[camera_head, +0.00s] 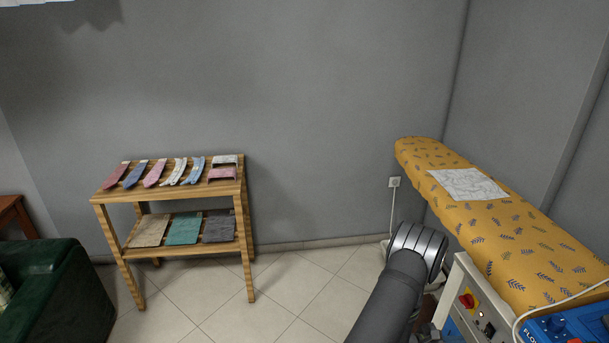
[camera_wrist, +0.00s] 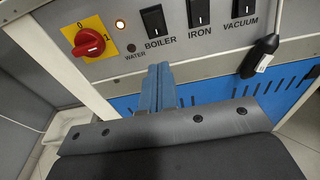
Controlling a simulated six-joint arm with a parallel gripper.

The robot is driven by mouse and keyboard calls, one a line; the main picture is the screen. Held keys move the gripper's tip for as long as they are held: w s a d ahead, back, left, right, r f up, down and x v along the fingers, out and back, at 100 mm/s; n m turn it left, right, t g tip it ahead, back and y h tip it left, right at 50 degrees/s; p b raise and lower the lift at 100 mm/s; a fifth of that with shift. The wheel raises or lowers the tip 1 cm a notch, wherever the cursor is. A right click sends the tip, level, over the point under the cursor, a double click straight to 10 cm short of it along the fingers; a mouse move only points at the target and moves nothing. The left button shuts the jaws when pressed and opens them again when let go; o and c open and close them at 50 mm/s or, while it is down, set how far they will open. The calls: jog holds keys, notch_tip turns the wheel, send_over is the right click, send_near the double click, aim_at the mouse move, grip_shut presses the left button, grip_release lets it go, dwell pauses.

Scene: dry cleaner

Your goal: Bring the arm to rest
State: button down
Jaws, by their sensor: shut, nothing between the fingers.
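My gripper (camera_wrist: 160,82) shows in the wrist view as blue-grey fingers side by side, shut and empty. It points at the control panel (camera_wrist: 190,40) of the ironing station, below the BOILER switch (camera_wrist: 154,20). I cannot tell whether the fingertips touch the panel. In the head view, my dark grey arm (camera_head: 392,295) reaches up from the bottom edge to the left of the ironing station. My gripper is hidden there.
The ironing board (camera_head: 520,245), with yellow leaf-print cover and a white cloth (camera_head: 468,184), stands at right. A red knob (camera_wrist: 88,43) is on the panel. A wooden rack (camera_head: 243,210) with ties and folded cloths stands left. A green armchair (camera_head: 60,290) is far left. Tiled floor lies between.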

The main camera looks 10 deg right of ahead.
jog(key=a+r, duration=0.1)
jog(key=a, duration=0.1)
jog(key=a+r, duration=0.1)
jog(key=a, duration=0.1)
jog(key=shift+r, duration=0.2)
dwell(0.3)
